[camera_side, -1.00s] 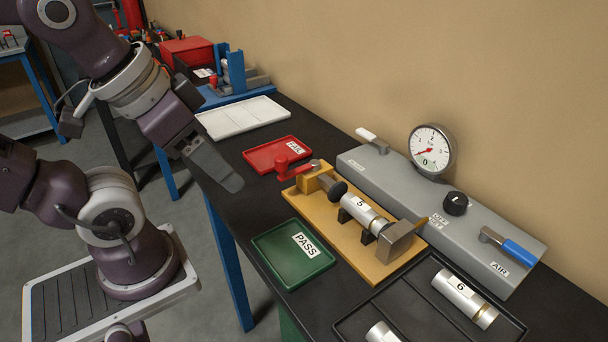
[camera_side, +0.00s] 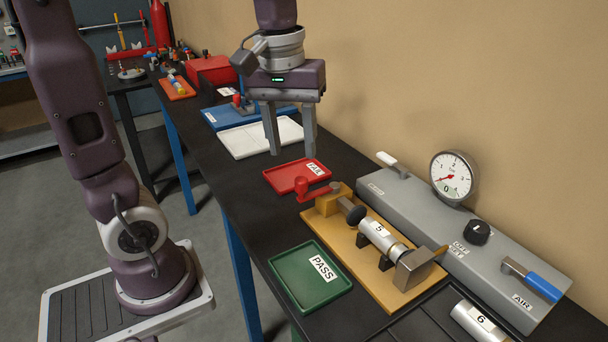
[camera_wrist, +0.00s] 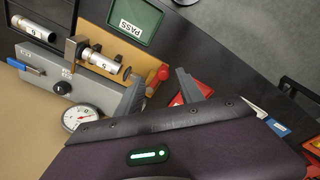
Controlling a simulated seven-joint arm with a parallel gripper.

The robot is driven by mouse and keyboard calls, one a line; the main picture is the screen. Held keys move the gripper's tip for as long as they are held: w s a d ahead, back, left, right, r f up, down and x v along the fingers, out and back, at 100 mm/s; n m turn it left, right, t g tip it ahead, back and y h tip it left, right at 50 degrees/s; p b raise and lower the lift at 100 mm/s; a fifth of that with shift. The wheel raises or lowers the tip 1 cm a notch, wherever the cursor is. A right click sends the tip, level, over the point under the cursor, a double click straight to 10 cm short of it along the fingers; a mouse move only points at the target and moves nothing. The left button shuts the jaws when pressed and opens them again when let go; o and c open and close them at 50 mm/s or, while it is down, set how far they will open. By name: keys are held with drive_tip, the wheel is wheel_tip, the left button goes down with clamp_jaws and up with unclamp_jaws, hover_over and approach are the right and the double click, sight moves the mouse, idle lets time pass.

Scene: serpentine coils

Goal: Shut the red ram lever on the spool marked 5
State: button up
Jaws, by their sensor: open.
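The spool marked 5 (camera_side: 384,238) is a silver cylinder lying in black supports on a yellow fixture (camera_side: 338,243), with a metal block at its right end. At the fixture's left end is the red ram lever (camera_side: 318,191), its knob to the left, beside the red tray. In the wrist view the lever's red knob (camera_wrist: 162,73) shows between the fingers (camera_wrist: 158,86), and the spool (camera_wrist: 102,61) is left.
A grey panel (camera_side: 415,204) with a gauge (camera_side: 454,177) reading near 0, a black dial and a blue AIR handle (camera_side: 543,286) runs along the wall. The red FAIL tray (camera_side: 287,178), green PASS tray (camera_side: 296,286) and white tray (camera_side: 246,141) are empty. Spool 6 (camera_side: 474,322) lies front right.

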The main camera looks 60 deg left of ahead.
sight(301, 179)
drive_tip(key=w, duration=0.1)
drive_tip(key=w+a+f+n, duration=0.1)
drive_tip(key=a+n+g, duration=0.1)
drive_tip(key=shift+w+f, duration=0.3)
drive_tip(key=shift+w, duration=0.1)
wheel_tip(301, 179, down, 7)
clamp_jaws()
idle(1.1)
